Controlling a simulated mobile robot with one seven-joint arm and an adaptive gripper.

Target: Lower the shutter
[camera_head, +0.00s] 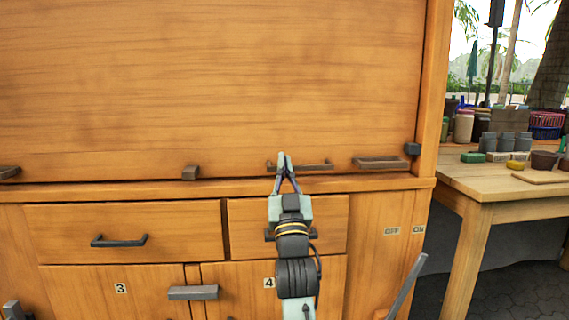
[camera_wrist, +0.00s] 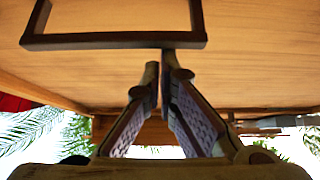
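The wooden shutter (camera_head: 210,80) is the wide panel across the upper part of the cabinet in the head view. Its lower edge is close to the ledge (camera_head: 110,190); I cannot tell whether they touch. A dark bar handle (camera_head: 318,165) sits low on the shutter, and its frame shows large in the wrist view (camera_wrist: 110,41). My gripper (camera_head: 284,157) is in front of the left part of this handle. In the wrist view its fingertips (camera_wrist: 160,66) are drawn together beside the bar, with nothing clearly held between them. Contact with the bar is unclear.
Below the ledge are drawers with dark handles (camera_head: 120,241) and doors marked 3 and 4. OFF and ON labels and a grey lever (camera_head: 406,284) are at lower right. A wooden table (camera_head: 480,186) with pots and jars stands at the right.

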